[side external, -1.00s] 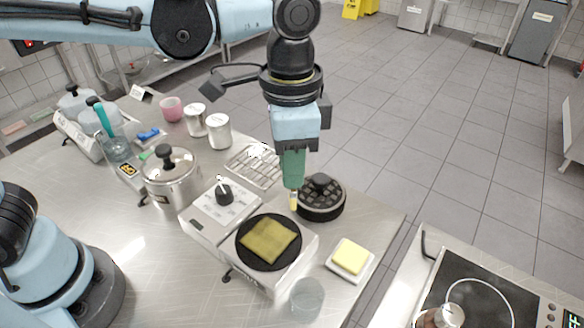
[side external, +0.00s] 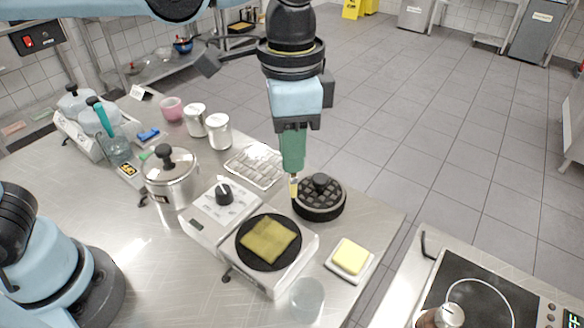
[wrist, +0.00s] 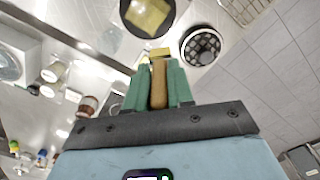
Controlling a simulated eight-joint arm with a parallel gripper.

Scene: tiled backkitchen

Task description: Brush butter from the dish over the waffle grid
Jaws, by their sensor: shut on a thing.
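My gripper (side external: 293,170) has green fingers shut on a brush (wrist: 158,82) with a wooden handle and a pale yellow tip. The brush points down in the side view, its tip beside the left edge of the waffle grid (side external: 319,198); I cannot tell whether they touch. The waffle grid is a round black piece with a square pattern and a dark knob, and it also shows in the wrist view (wrist: 201,46). The butter dish (side external: 333,267) is white, holds a yellow butter block (side external: 350,257), and stands at the counter's front right.
A white appliance (side external: 290,277) bears a round black plate with a yellow square pad (side external: 269,241). A wire rack (side external: 254,166) lies behind. A steel pot (side external: 170,182), canisters (side external: 218,131) and a clear cup (side external: 307,300) stand around. The counter ends right of the grid.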

